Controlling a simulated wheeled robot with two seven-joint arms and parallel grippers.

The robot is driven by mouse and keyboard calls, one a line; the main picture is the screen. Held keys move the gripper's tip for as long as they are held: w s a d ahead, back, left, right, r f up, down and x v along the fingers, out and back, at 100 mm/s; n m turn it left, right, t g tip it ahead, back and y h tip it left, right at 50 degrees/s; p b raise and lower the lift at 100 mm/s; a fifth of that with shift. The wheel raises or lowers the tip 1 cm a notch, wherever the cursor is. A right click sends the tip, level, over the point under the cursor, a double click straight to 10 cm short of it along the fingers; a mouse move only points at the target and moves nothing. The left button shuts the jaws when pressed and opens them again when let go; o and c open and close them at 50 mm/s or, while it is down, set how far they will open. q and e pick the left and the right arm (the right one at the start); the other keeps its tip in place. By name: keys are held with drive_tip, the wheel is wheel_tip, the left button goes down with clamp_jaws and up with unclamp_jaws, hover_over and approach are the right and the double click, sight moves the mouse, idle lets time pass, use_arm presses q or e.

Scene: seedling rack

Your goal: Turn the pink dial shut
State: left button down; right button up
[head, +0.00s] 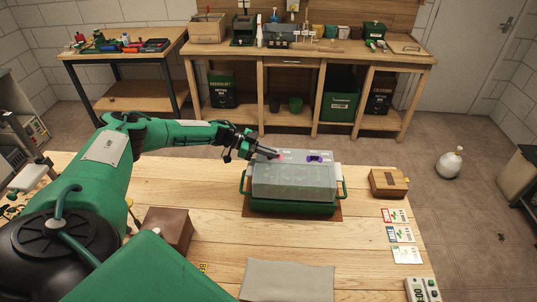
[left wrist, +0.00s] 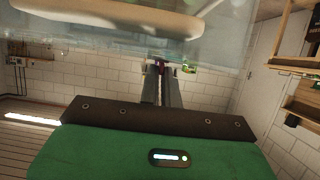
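The pink dial (head: 281,156) is on the top back part of a grey-lidded green box (head: 293,180), left of a purple dial (head: 314,158). My left gripper (head: 270,153) reaches in from the left, its fingertips at the pink dial and partly covering it. In the left wrist view the two grey fingers (left wrist: 161,72) are close together, with the pink dial (left wrist: 161,66) filling the narrow gap at their tips. Which way the dial points is too small to tell. My right gripper is not in view.
The box stands on a brown mat on the wooden table (head: 215,225). A brown block (head: 168,229) is at left, a wooden box (head: 388,183) and several cards (head: 400,235) at right. A grey cloth (head: 287,281) lies in front. The table between cloth and mat is clear.

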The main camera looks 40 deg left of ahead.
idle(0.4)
use_arm(q)
drive_tip(key=c, duration=1.6)
unclamp_jaws()
drive_tip(key=b+v, duration=0.4)
drive_tip(key=v, duration=0.9)
drive_tip(key=shift+s+a+r, duration=0.1)
drive_tip(key=shift+a+r, duration=0.05)
drive_tip(key=shift+a, duration=0.2)
